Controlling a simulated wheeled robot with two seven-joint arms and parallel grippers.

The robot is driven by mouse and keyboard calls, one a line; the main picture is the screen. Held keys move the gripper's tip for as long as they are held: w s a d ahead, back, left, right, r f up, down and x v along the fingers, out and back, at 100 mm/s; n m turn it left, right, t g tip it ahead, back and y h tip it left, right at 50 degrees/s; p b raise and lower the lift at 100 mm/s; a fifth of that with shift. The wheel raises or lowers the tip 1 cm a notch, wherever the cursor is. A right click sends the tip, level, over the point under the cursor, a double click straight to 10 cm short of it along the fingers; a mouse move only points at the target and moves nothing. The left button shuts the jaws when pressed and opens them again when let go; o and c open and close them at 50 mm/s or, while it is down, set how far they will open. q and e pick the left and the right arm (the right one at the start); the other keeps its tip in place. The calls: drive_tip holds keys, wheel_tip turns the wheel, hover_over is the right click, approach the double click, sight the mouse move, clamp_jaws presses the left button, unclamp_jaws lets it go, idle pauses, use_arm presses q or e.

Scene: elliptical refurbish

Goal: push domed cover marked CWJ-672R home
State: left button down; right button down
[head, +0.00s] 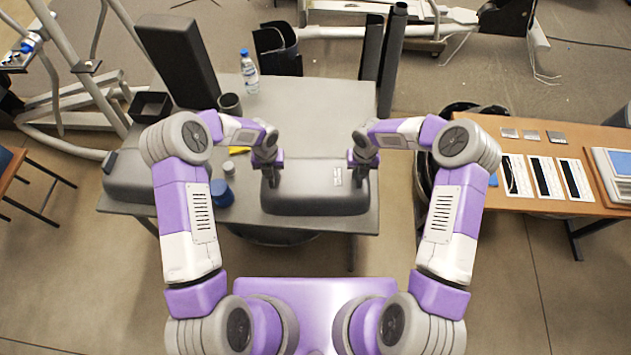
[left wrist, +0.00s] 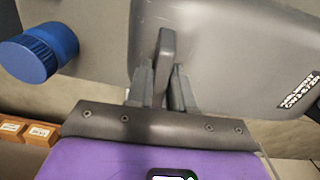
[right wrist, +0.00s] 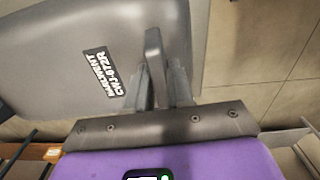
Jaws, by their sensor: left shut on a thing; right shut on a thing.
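The domed cover (head: 315,200) is dark grey and sits near the front edge of the grey table (head: 320,95). Its white label shows in the right wrist view (right wrist: 102,72), reading roughly MAKEVENT CWJ-672R, and partly in the left wrist view (left wrist: 300,92). My left gripper (head: 270,177) is shut on the upright handle (left wrist: 166,60) at the cover's left end. My right gripper (head: 364,172) is shut on the handle (right wrist: 155,60) at its right end. The cover's underside and whatever it meets there are hidden.
A blue-lidded jar (head: 221,193) stands close left of the cover, with another grey domed housing (head: 135,180) beyond it. A cup (head: 230,105), a water bottle (head: 249,72) and a black tray (head: 151,106) are further back. A wooden table (head: 560,150) stands right.

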use_arm(q)
drive_tip(key=shift+r, duration=0.1)
use_arm(e)
drive_tip(key=shift+r, duration=0.1)
